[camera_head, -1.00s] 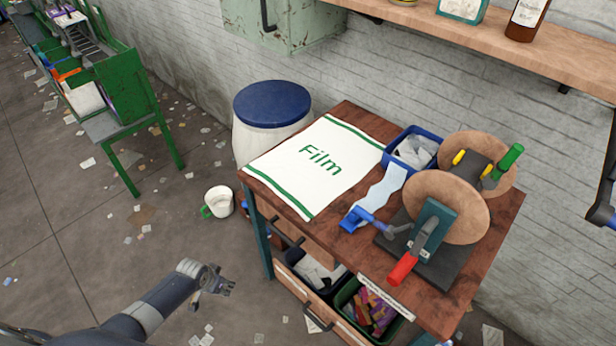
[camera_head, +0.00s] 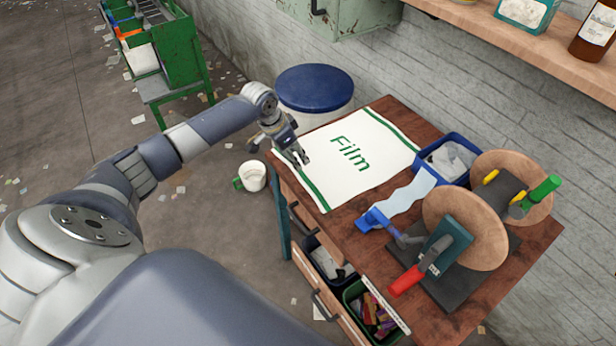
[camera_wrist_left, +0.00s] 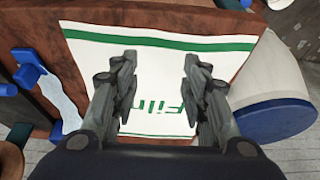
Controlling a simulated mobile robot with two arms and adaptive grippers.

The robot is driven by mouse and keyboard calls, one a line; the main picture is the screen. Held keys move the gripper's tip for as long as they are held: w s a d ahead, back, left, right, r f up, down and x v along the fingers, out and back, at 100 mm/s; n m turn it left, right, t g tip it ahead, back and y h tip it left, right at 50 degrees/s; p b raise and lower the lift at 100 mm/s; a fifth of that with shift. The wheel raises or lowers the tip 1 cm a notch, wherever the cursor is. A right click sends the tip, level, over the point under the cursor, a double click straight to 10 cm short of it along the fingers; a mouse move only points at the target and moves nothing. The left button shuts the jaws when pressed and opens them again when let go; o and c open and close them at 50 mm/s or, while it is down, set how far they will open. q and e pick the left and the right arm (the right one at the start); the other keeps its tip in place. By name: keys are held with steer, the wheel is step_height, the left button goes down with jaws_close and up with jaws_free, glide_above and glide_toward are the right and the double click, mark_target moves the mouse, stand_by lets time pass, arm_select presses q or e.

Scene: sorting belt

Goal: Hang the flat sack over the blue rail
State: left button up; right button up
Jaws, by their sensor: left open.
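The flat sack (camera_head: 376,158) is white with green stripes at two ends and the word "Film". It lies spread flat on the wooden workbench. My left gripper (camera_head: 302,159) is at the sack's left striped end, close above it. In the left wrist view the sack (camera_wrist_left: 230,62) spreads beyond and between the two fingers of my left gripper (camera_wrist_left: 158,66). The fingers are apart, with nothing pinched between them. Whether they touch the cloth I cannot tell. The blue rail is not clearly in view now. My right gripper is not in view.
A blue-lidded barrel (camera_head: 315,90) stands behind the bench. A shelf (camera_head: 500,35) overhangs at upper right.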

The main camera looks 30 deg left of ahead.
arm_select(q)
steer(key=b, duration=0.5)
glide_above(307, 174)
steer(key=s+a, duration=0.1)
steer(key=s, duration=0.1)
step_height(307, 174, down, 5)
steer(key=shift+s+a, duration=0.1)
steer(key=shift+b+x, duration=0.35)
steer(key=shift+x, duration=1)
steer(key=shift+c, duration=0.4)
jaws_close()
